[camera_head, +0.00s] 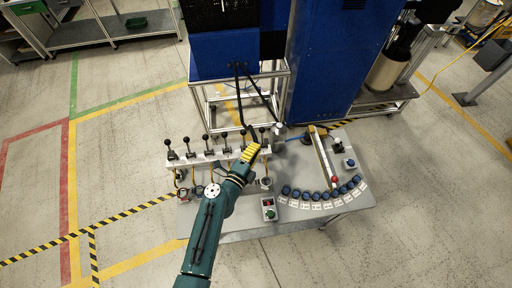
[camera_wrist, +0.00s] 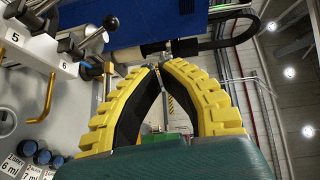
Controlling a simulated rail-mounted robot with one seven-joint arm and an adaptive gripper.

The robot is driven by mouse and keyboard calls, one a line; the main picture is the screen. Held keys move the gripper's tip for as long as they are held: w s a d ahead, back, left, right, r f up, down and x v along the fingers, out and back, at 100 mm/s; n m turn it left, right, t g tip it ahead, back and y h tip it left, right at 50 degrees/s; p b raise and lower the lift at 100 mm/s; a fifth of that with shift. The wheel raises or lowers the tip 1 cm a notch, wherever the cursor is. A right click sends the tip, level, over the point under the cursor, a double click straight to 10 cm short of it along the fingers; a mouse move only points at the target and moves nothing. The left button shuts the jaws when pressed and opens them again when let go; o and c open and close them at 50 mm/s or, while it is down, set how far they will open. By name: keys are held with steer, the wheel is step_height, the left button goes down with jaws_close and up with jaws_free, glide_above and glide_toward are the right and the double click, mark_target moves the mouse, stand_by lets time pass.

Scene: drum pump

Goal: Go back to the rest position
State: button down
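My gripper (camera_head: 250,152) is over the right end of the lever row in the head view, its yellow fingers pointing up and right. In the wrist view, the two yellow fingers (camera_wrist: 159,68) curve together until their tips meet or nearly meet, with a gap between the black inner pads further back. Nothing is seen held between them. The white valve rack (camera_head: 215,156) carries several black-knobbed levers (camera_head: 190,150). Part of its right end is hidden behind my gripper. Whether the fingers touch a lever cannot be told.
The grey table (camera_head: 240,225) holds a row of blue-capped containers (camera_head: 315,195), a button box (camera_head: 269,209) and a beam with a red knob (camera_head: 324,160). A blue cabinet (camera_head: 335,65) stands behind. Open floor (camera_head: 120,160) lies left.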

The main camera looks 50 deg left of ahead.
steer(key=shift+d, duration=0.1)
steer(key=w+d+r+m+t+h, duration=0.3)
steer(key=w+d+r+t+h, duration=0.1)
steer(key=w+d+r, duration=0.7)
steer(key=w+d+r+n+t, duration=0.1)
steer(key=d+r+n+t, duration=0.1)
steer(key=d+r, duration=0.45)
steer(key=w+d+r+n+t+y, duration=0.1)
steer(key=d+r+n, duration=0.15)
steer(key=r, duration=0.75)
steer(key=w+d+r+n+t, duration=0.1)
steer(key=d+r+t, duration=0.1)
steer(key=d+r, duration=0.45)
steer(key=s+d+r+n, duration=0.5)
steer(key=s+r, duration=0.1)
steer(key=r, duration=0.3)
steer(key=s+d+r+n, duration=0.5)
steer(key=s+r, duration=0.2)
steer(key=r, duration=0.2)
steer(key=shift+s+d+f+m+g+h, duration=0.1)
steer(key=shift+s+d+f+g+h, duration=0.3)
steer(key=shift+s+d+h, duration=0.35)
steer(key=shift+s+d+f+m+g+h, duration=0.15)
steer(key=shift+s+d+f+g+h, duration=0.25)
steer(key=shift+d+h, duration=0.4)
steer(key=shift+s+d+f+m+g+h, duration=0.1)
steer(key=shift+s+d+f+g+h, duration=0.25)
steer(key=shift+s+d+h, duration=0.45)
